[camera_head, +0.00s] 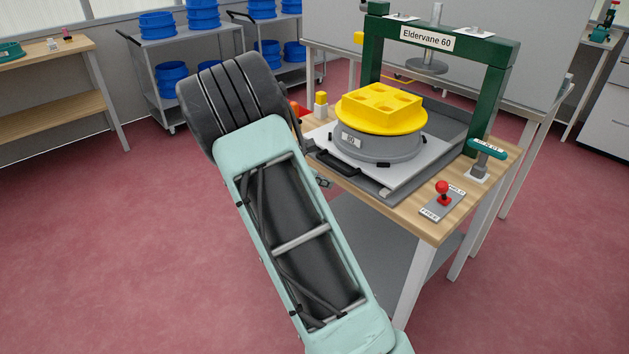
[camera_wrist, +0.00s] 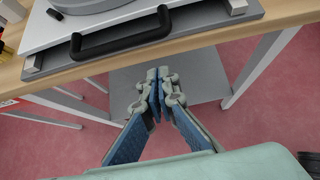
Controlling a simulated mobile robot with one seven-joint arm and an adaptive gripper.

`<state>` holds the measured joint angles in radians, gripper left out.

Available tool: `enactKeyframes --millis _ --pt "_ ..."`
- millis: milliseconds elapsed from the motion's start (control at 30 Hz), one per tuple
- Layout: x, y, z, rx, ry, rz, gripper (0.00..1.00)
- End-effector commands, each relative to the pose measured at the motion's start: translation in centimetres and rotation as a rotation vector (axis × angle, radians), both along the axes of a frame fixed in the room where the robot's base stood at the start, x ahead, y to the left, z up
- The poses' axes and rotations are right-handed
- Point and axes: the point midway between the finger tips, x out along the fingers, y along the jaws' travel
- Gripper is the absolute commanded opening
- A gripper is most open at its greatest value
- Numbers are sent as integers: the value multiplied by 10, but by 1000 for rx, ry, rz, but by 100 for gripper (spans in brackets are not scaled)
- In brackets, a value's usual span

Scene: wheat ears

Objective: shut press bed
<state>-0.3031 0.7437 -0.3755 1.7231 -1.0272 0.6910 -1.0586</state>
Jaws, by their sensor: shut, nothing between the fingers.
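The press bed (camera_head: 405,183) is a white plate standing out in front of the green press frame (camera_head: 485,110). It carries a round grey base (camera_head: 375,148) with a yellow block (camera_head: 385,103) on top. The bed's black handle (camera_head: 337,164) is at its front edge and shows large in the wrist view (camera_wrist: 120,43). My gripper (camera_wrist: 157,88) is shut and empty, below and apart from the handle in the wrist view, in front of the table edge. In the head view my arm hides most of it.
The wooden table (camera_head: 430,225) carries a red-knobbed lever (camera_head: 442,190) on a labelled plate and a teal-handled part (camera_head: 487,148) at the right. A grey lower shelf (camera_wrist: 195,75) lies under the tabletop. Trolleys with blue tubs (camera_head: 170,75) stand behind. Floor is clear at left.

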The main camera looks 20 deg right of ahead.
Motion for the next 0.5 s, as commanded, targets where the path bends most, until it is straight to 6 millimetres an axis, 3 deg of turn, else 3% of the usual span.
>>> enactKeyframes --millis 200,500 --pt "10 -27 8 0 -3 -2 0" --pt "13 -33 10 0 -3 0 0"
